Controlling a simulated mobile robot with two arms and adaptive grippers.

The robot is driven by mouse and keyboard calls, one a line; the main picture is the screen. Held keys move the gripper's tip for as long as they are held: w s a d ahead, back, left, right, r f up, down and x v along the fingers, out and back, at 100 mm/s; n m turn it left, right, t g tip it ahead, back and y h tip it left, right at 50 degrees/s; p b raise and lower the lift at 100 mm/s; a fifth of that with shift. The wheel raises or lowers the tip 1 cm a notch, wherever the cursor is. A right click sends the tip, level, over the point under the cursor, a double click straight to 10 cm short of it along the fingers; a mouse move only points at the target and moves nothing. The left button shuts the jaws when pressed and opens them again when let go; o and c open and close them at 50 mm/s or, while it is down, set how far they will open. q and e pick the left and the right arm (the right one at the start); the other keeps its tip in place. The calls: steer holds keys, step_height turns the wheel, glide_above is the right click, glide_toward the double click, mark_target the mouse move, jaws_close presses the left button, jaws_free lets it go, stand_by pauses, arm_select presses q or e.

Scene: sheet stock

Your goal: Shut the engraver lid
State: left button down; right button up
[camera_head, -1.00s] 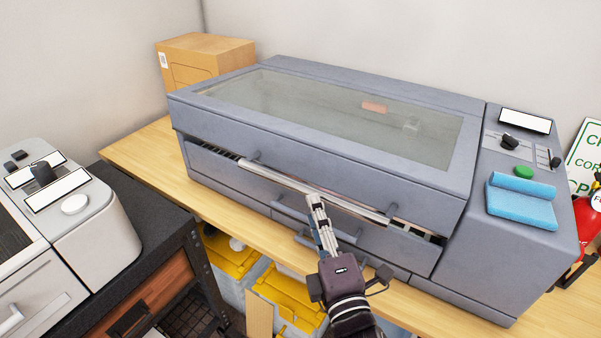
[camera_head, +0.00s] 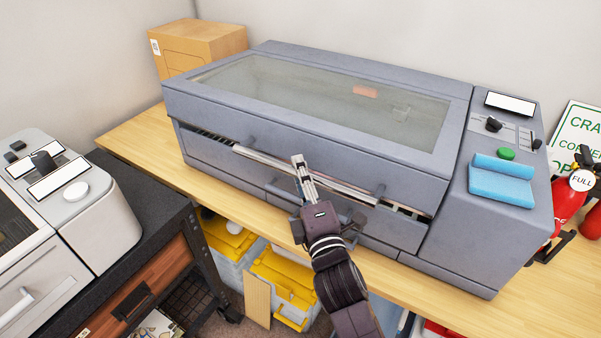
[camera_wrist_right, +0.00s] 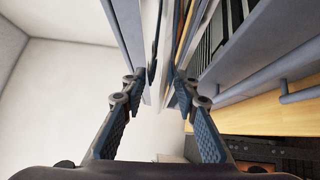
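The grey engraver (camera_head: 317,185) stands on the wooden bench in the head view. Its lid (camera_head: 330,140), with a large clear window (camera_head: 320,100), is nearly down, with a narrow dark gap along the front under its edge. A long pale handle bar (camera_head: 345,190) runs along the lid's front. My right gripper (camera_head: 299,163) is at this bar, left of its middle. In the right wrist view the two fingers (camera_wrist_right: 156,78) are close together, with a pale bar between their tips. My left gripper is not in view.
A blue folded cloth (camera_head: 501,180) lies on the control panel beside a green button (camera_head: 506,154). A cardboard box (camera_head: 198,45) stands behind left. A red extinguisher (camera_head: 570,195) is at right. Another machine (camera_head: 85,215) stands at the left. Yellow-lidded bins (camera_head: 285,285) are under the bench.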

jaws_close()
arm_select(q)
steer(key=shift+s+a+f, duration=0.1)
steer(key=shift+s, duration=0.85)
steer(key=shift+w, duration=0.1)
